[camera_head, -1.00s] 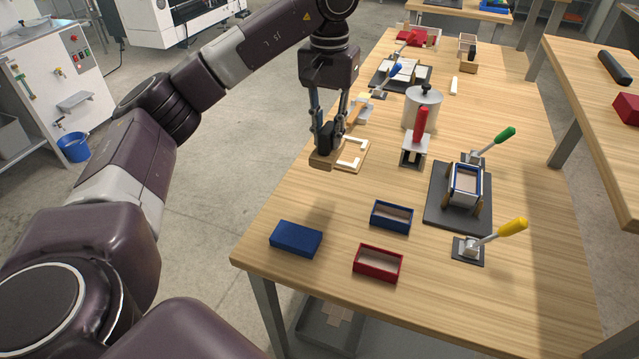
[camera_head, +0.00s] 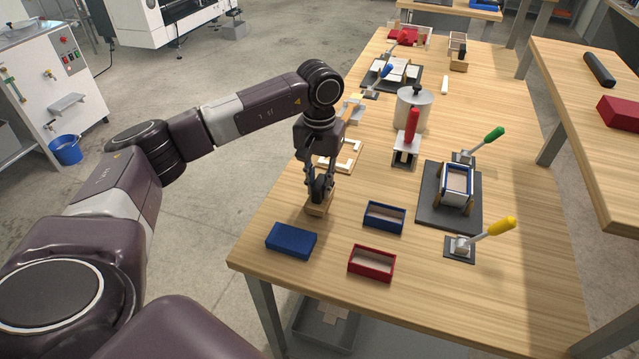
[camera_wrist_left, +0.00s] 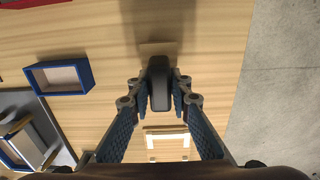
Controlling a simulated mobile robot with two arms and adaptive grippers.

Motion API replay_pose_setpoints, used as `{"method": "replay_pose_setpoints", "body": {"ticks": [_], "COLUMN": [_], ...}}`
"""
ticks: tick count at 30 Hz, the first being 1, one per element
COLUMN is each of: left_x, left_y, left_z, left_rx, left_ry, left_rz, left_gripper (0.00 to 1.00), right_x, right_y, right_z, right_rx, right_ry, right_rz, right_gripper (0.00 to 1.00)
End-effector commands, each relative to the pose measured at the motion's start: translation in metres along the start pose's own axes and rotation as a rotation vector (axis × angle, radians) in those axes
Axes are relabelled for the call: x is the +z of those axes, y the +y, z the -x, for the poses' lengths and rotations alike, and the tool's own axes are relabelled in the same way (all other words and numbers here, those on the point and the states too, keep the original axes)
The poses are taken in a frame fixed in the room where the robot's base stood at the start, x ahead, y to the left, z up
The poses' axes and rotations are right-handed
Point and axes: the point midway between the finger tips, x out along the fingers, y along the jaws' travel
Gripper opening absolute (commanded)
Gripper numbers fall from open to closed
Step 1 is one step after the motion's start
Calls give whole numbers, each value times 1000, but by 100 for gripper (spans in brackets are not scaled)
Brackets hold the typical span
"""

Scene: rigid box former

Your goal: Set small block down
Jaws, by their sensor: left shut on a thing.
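The small block (camera_head: 317,208) is a light wooden piece with a dark upright grip on top. My left gripper (camera_head: 320,188) points down and is shut on that dark grip, with one finger on each side. In the left wrist view the dark grip (camera_wrist_left: 160,86) stands between the fingers and the pale wooden base shows beyond it. The block is low over the wooden table (camera_head: 285,200), near its left edge; I cannot tell whether it touches the top. My right gripper is not in view.
A blue lid (camera_head: 291,240), a blue open box (camera_head: 384,217) and a red open box (camera_head: 371,263) lie close by. An L-marked wooden frame (camera_head: 343,155) is behind. A dark fixture plate (camera_head: 436,205) with toggle clamps stands to the right.

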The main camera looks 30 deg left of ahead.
Motion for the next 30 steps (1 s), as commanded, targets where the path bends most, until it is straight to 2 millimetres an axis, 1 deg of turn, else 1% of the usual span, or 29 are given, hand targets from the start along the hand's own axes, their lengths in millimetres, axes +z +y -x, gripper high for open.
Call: {"method": "replay_pose_setpoints", "body": {"ticks": [6, 7, 11, 12, 19, 22, 23, 26, 30], "left_x": [0, 0, 0, 0, 0, 0, -1, -1, -2], "left_y": [0, 0, 0, 0, 0, 0, 0, 1, 1], "left_z": [-4, -4, -2, -2, -2, 2, 4, 17, 47], "left_rx": [1, 1, 1, 1, 1, 1, 1, 2, 3], "left_ry": [1, 0, 0, 0, 0, 0, 1, 4, 6], "left_rz": [0, 0, 0, 0, 0, 0, 0, 0, -1], "left_gripper": [0, 19, 34, 36, 36, 36, 36, 36, 36], "right_x": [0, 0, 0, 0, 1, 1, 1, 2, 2], "right_y": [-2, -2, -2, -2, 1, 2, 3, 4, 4], "right_z": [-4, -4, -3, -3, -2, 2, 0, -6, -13], "right_rx": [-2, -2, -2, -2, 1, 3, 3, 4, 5], "right_ry": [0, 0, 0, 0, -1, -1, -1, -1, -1], "right_rz": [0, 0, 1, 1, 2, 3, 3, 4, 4], "right_gripper": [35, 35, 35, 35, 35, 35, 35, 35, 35]}}
